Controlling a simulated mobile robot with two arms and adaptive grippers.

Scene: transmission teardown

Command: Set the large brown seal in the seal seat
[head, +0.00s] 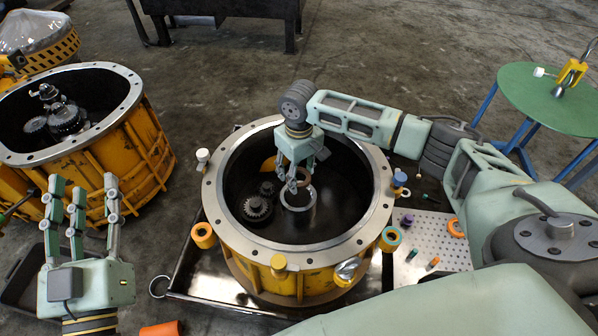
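The large brown seal (307,173) shows as a partial brown ring inside the open yellow housing (283,258), at the fingers of my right gripper (297,184). My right gripper points down and appears shut on the seal's edge; its fingers hide part of it. Below lies a bright metal ring (299,208), which looks like the seal seat, on the dark housing floor. The seal appears above this ring and tilted; whether they touch I cannot tell. My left gripper (82,190) is at the lower left, outside the housing, with its fingers apart, pointing up and empty.
Dark gears (257,207) stand inside the housing, left of the metal ring. The housing's grey rim (209,198) surrounds my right gripper. A perforated plate (455,255) with small parts lies right. A second yellow housing (125,150) stands left, a green round table (530,90) at upper right.

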